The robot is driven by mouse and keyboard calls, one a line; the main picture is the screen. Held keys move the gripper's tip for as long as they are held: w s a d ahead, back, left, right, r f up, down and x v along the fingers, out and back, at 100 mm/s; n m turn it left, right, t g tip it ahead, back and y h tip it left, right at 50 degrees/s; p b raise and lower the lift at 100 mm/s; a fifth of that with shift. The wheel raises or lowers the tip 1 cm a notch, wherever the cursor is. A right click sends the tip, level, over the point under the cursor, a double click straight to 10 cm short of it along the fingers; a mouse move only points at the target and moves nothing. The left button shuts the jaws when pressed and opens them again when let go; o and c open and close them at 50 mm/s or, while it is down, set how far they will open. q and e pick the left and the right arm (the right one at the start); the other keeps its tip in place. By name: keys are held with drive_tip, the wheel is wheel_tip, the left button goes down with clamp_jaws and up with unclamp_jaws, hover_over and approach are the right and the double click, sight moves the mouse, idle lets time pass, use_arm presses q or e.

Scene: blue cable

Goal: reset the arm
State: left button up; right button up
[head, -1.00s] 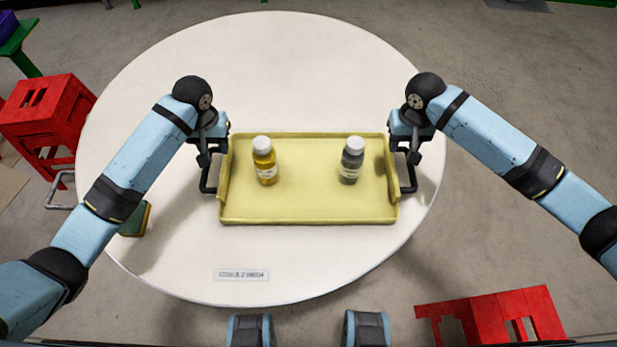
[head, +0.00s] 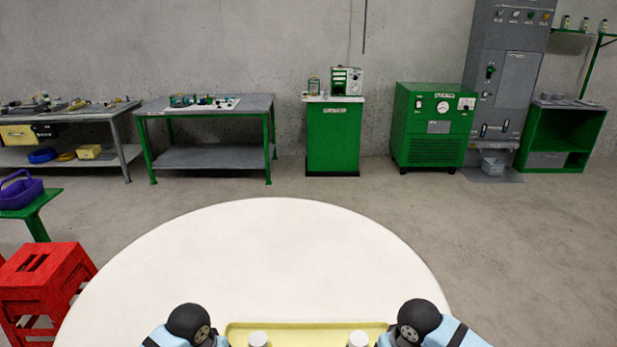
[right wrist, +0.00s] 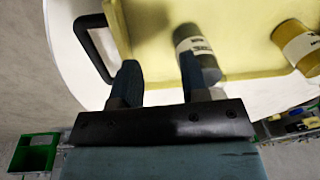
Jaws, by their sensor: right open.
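The tray's black handle (right wrist: 92,48) lies to the left of the fingers. A grey bottle (right wrist: 196,52) and a yellow bottle (right wrist: 299,46) stand on the tray beyond.
The round white table (head: 250,250) is bare beyond the tray. A red stool (head: 42,285) stands at its left. Along the back wall are workbenches (head: 207,158), a green cabinet (head: 333,140) and a green machine (head: 432,125). The floor between is clear.

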drive_tip(key=s+a+n+t+y, duration=0.1)
drive_tip(key=s+a+t+y, duration=0.1)
drive_tip(key=s, duration=1)
use_arm(q)
drive_tip(key=s+a+r+m+t, duration=0.1)
drive_tip(key=s+a+r+t, duration=0.15)
drive_tip(key=s, duration=0.95)
drive_tip(key=s+a+r+t, duration=0.1)
drive_tip(key=s+a+r, duration=0.15)
drive_tip(key=s, duration=0.95)
use_arm(e)
drive_tip(key=s+d+r+t+h, duration=0.1)
drive_tip(key=s+d+r+h, duration=0.2)
drive_tip(key=s+d, duration=0.75)
use_arm(q)
drive_tip(key=w+d+f+m+t+h+p, duration=0.1)
drive_tip(key=w+d+f+t+p, duration=0.3)
drive_tip(key=p, duration=0.5)
drive_tip(key=w+d+t+h, duration=0.1)
drive_tip(key=w+t, duration=0.1)
drive_tip(key=t, duration=0.1)
drive_tip(key=shift+d+f, duration=0.3)
drive_tip(key=shift+f, duration=0.05)
use_arm(e)
drive_tip(key=w+a+f+t+y, duration=0.3)
drive_tip(key=w+a+f+t, duration=0.1)
drive_tip(key=a+t, duration=0.2)
drive_tip(key=shift+w+a+t, duration=0.2)
drive_tip(key=shift+w+t, duration=0.1)
drive_tip(key=shift+t, duration=0.4)
